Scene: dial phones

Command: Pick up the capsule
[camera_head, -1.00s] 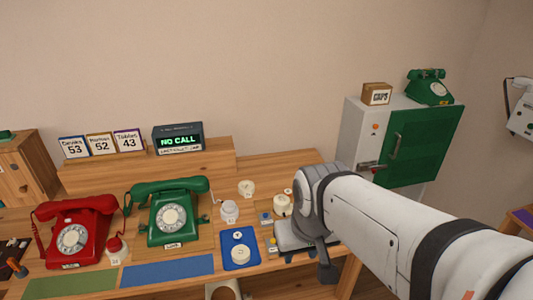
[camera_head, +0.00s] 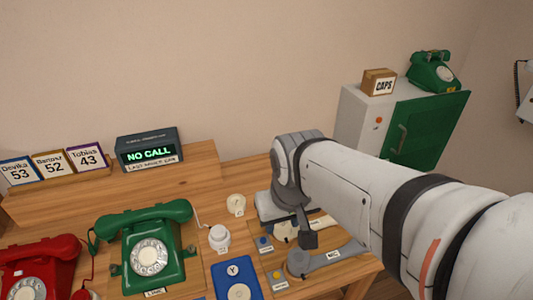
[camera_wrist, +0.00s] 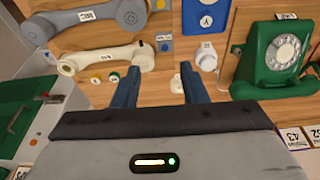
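Two small pale pieces could be the capsule; I cannot tell which. One is a cream round piece (camera_head: 236,205) standing on the desk, which seems to be the pale piece (camera_wrist: 177,83) between my fingers in the wrist view, nearer the right finger. The other is a white, jar-like piece (camera_head: 218,236) with a label, also seen beyond the right finger in the wrist view (camera_wrist: 206,56). My gripper (camera_wrist: 159,70) is open and empty above the desk, pointing down. In the head view its fingers are hidden by my arm.
A cream handset (camera_wrist: 108,58) and a grey handset (camera_wrist: 92,20) lie left in the wrist view. A green dial phone (camera_head: 150,250), a red phone (camera_head: 35,270) and a blue pad (camera_head: 232,270) crowd the desk. A cabinet with a green door (camera_head: 425,135) stands right.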

